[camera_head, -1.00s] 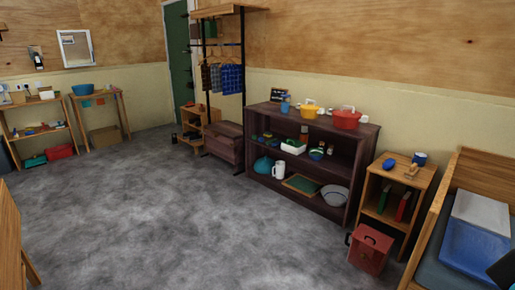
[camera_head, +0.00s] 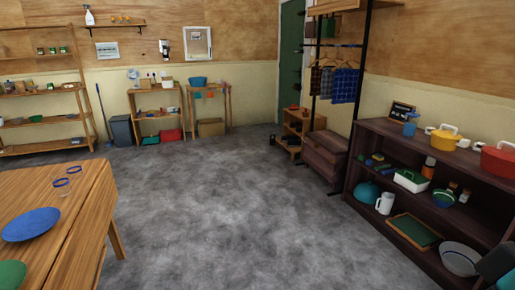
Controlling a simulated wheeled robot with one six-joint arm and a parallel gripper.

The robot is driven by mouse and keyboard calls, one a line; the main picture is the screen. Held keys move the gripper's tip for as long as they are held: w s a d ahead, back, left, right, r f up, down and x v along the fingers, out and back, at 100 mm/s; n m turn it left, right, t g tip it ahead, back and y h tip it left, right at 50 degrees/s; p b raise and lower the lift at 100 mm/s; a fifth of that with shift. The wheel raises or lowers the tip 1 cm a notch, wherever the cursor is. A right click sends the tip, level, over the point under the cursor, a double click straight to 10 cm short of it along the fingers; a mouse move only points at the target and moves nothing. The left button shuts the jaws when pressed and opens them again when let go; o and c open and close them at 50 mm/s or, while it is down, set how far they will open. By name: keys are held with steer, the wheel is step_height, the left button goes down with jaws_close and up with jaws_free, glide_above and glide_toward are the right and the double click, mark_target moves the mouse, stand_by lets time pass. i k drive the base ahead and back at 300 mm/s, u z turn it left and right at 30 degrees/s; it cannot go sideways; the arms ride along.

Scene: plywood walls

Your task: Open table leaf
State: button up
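The wooden table (camera_head: 45,192) stands at the lower left, cut off by the left and bottom edges of the view. A lengthwise seam or edge runs along its right side, with a wood panel (camera_head: 84,232) beyond it that looks like the leaf. I cannot tell for sure whether this panel hangs down or lies level. A blue plate (camera_head: 31,224), a green plate or bowl (camera_head: 10,274) and blue-rimmed glasses (camera_head: 64,183) are on the tabletop. My gripper is not clearly in view; only a dark piece, likely mine, shows at the lower right corner.
Grey floor (camera_head: 215,210) is open between the table and the dark shelf unit (camera_head: 425,142) on the right, which holds pots and dishes. A trunk (camera_head: 322,156) and clothes rack stand behind it. Shelving (camera_head: 65,92), a bin (camera_head: 122,131) and small tables line the back wall.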

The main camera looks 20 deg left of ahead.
mark_target(75, 267)
steer(key=u, duration=0.9)
steer(key=i, duration=1)
steer(key=u, duration=1.1)
steer(key=i, duration=0.25)
steer(key=u, duration=0.15)
steer(key=k, duration=0.55)
steer(key=z, duration=0.45)
steer(key=i, duration=0.9)
steer(key=u, duration=0.15)
